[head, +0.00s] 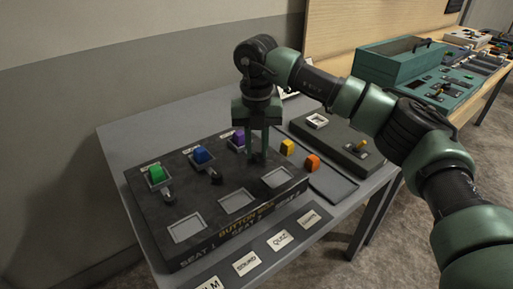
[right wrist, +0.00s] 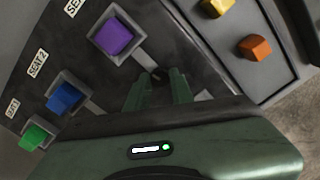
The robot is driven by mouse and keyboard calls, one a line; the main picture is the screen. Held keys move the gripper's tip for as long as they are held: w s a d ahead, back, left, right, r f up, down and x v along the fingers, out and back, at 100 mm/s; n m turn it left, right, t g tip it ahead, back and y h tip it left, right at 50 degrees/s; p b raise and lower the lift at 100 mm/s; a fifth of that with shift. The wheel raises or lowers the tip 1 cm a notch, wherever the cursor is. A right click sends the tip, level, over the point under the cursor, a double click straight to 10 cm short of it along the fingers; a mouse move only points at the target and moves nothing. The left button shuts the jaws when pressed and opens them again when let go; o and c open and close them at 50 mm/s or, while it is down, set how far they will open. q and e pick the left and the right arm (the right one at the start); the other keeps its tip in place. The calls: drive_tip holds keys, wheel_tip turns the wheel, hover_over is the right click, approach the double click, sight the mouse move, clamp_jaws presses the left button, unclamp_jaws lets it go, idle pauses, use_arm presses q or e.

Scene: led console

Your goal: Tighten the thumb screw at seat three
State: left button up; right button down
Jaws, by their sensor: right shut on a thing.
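The dark console (head: 150,215) lies on the grey table. Three coloured caps stand in its back sockets: green (head: 156,174), blue (head: 202,155) and purple (head: 238,138). The purple cap (right wrist: 113,37) also shows in the right wrist view, by a label starting "SE". Small dark thumb screws stand in front of green (head: 168,196) and blue (head: 216,178). My right gripper (head: 257,158) points down in front of the purple cap, shut on the thumb screw there, seat three by its place. The fingers (right wrist: 160,90) mostly hide that screw. My left gripper is out of view.
Yellow (head: 287,147) and orange (head: 312,162) blocks lie on a tray right of the console. Empty square recesses (head: 187,229) line the console front. Labelled cards (head: 246,263) lie before it. A grey box with a small lever (head: 361,146) stands behind right.

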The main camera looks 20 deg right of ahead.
sight(257, 154)
drive_tip(key=shift+w+r+m, duration=0.15)
drive_tip(key=shift+r+m, duration=0.15)
drive_tip(key=shift+m, duration=0.8)
drive_tip(key=c, duration=1.4)
unclamp_jaws()
drive_tip(key=shift+o, duration=1)
drive_tip(key=shift+f, duration=0.15)
wheel_tip(257, 154, up, 8)
drive_tip(key=shift+b, duration=0.35)
